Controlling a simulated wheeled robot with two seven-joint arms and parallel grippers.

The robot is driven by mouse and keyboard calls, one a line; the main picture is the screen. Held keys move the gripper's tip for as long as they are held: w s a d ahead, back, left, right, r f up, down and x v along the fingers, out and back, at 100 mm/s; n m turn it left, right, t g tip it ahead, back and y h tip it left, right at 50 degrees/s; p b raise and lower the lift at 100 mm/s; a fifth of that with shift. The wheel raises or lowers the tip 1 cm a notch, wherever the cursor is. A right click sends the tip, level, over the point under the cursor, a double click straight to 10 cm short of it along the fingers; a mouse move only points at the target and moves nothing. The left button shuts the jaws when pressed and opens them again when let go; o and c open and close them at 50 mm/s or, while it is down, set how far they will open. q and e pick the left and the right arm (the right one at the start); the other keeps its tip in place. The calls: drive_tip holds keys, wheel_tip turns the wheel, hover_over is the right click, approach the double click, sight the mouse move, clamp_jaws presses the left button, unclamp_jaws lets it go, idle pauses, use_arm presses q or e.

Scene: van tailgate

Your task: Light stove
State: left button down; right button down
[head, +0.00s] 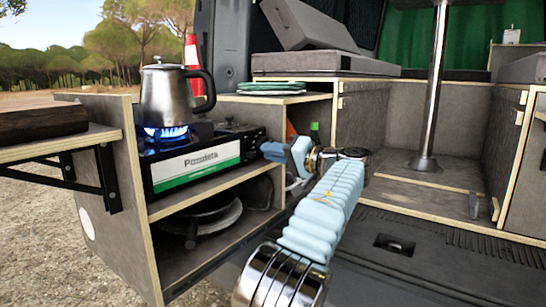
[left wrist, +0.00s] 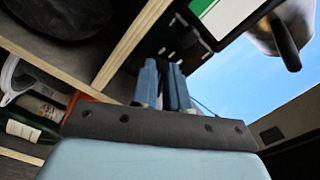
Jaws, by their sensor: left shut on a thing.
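The camping stove (head: 196,162) is a low unit with a white and green front panel, standing on the upper shelf of the pull-out cabinet. A blue flame (head: 168,133) burns on it under a steel kettle (head: 164,95). My left gripper (head: 268,149) is at the right end of the stove front, shut on the stove knob, which the fingers mostly hide. In the left wrist view the blue fingers (left wrist: 163,84) reach close to the dark control end of the stove (left wrist: 182,40). The kettle shows there at the top right. My right gripper is not in view.
A pan (head: 205,220) sits on the lower shelf. Green-rimmed plates (head: 270,87) lie on the counter behind. A dark bottle (head: 315,132) stands right of my gripper. A wooden side shelf (head: 60,145) is at left. The van floor at right is mostly clear around a metal pole (head: 436,90).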

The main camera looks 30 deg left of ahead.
use_arm(q)
drive_tip(key=shift+f, duration=0.1)
idle(0.4)
drive_tip(key=c, duration=1.1)
unclamp_jaws()
drive_tip(key=shift+c, duration=0.2)
drive_tip(key=shift+d, duration=0.1)
drive_tip(key=s+d+p, duration=0.1)
drive_tip(key=d, duration=1.2)
drive_tip(key=shift+d, duration=0.3)
